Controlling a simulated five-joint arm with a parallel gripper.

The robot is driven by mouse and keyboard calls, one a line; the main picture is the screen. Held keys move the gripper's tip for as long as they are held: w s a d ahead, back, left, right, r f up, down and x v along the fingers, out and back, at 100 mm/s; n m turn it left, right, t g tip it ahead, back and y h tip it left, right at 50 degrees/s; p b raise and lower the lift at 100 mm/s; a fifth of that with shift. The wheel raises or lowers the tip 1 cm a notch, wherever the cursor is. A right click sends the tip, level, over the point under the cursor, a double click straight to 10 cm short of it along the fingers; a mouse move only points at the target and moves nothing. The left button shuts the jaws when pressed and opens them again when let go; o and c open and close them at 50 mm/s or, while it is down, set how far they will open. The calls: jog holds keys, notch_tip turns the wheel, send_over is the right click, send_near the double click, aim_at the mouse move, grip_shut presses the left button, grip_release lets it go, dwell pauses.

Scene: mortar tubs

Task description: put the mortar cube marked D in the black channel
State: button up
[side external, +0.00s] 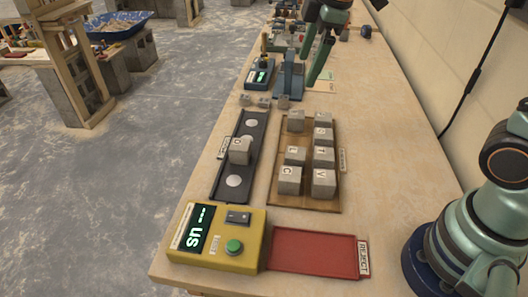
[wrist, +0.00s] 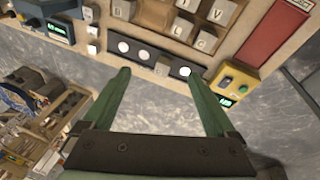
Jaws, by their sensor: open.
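The black channel (side external: 219,190) lies left of the wooden tray (side external: 323,205), with pale discs in its floor. One grey cube (side external: 239,151) sits in it; its letter reads as D or O, I cannot tell which. It also shows in the wrist view (wrist: 162,69). The tray holds several lettered cubes, among them C (side external: 289,181) and V (side external: 323,184). The tray's far left cube (side external: 296,121) looks like D or B in the wrist view (wrist: 122,9). My gripper (side external: 314,72) is open and empty, beyond the tray and above the table; its fingers (wrist: 159,72) frame the channel.
A yellow box (side external: 217,238) with a green button and a red reject tray (side external: 310,251) lie at the near end. Small grey pieces (side external: 262,102), a dark meter (side external: 260,75) and a blue-grey device (side external: 289,80) stand beyond the channel. Table right of the wooden tray is clear.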

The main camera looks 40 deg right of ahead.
jog(key=s+d+f+m+t, duration=0.1)
jog(key=s+d+m, duration=0.4)
jog(key=s+m, duration=0.5)
jog(key=shift+s+f+m+t, duration=0.4)
jog(key=shift+m+t, duration=0.3)
jog(key=shift+m, duration=0.1)
jog(key=shift+c, duration=0.4)
